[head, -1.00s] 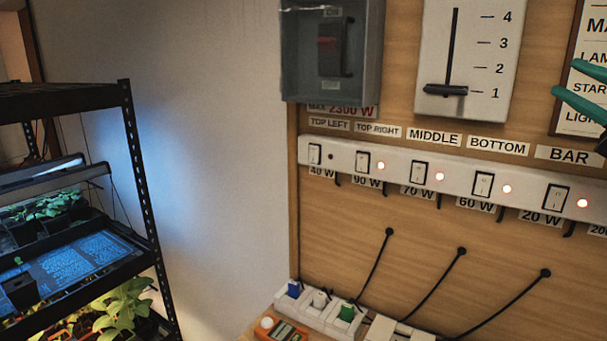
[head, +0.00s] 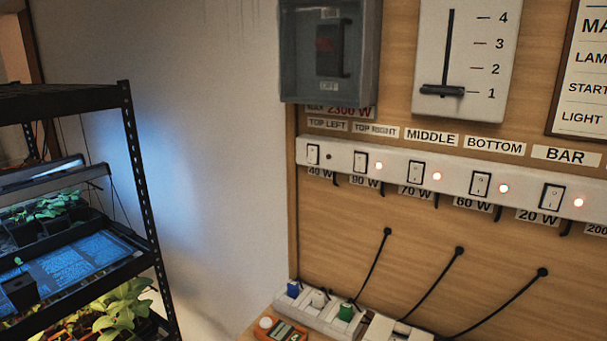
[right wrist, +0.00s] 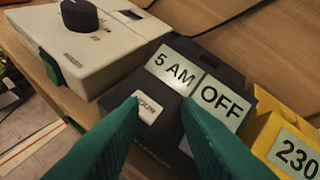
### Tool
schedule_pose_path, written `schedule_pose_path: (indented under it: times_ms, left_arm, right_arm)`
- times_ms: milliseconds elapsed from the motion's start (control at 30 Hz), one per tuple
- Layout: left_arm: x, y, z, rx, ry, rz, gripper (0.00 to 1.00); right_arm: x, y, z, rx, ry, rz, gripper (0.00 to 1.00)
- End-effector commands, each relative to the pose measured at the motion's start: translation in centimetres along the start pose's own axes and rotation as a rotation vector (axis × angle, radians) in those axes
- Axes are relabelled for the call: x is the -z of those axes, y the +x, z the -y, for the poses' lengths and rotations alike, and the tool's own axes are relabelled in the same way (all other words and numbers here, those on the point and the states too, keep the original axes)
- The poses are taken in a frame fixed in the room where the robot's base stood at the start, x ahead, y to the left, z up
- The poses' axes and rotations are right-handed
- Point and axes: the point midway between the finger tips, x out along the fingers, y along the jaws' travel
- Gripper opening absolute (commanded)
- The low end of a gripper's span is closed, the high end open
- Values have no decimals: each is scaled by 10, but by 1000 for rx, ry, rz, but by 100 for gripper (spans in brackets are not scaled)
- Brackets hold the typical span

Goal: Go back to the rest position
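My right gripper (right wrist: 160,115) shows in the right wrist view as two green fingers, apart, with nothing between them. Beyond the fingertips is a black box (right wrist: 213,65) with labels "5 AM" and "OFF" and a pale button (right wrist: 147,108). I cannot tell whether the fingers touch it. Neither gripper shows in the head view now, and my left gripper is in no current frame.
A wooden panel (head: 400,250) carries a white switch strip (head: 450,180), a slider (head: 441,90) at 1 and a grey box (head: 331,50). A black rack (head: 137,160) with seedlings stands left. A white dial box (right wrist: 85,45) and yellow box (right wrist: 285,125) flank the black box.

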Motion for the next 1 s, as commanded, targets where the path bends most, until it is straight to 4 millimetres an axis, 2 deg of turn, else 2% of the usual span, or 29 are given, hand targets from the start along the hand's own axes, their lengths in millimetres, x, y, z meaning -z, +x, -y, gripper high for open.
schedule_pose_path:
  times_ms: [33, 200, 500, 600, 767, 867, 1000]
  left_arm:
    - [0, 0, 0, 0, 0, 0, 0]
    - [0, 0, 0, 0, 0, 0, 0]
    - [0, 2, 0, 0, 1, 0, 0]
    - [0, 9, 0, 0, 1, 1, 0]
    - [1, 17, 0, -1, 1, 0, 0]
    - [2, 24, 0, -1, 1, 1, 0]
    - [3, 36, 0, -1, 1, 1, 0]
  right_arm:
    - [22, -8, -14, -40, 14, -79, 30]
    - [76, -36, -49, -152, 33, -287, 30]
    - [142, -90, -97, -331, 46, -567, 30]
    - [161, -61, -107, -325, 40, -570, 30]
    - [195, -23, -125, -328, 36, -586, 30]
    - [224, 3, -138, -331, 32, -600, 30]
    - [279, 44, -161, -337, 25, -623, 30]
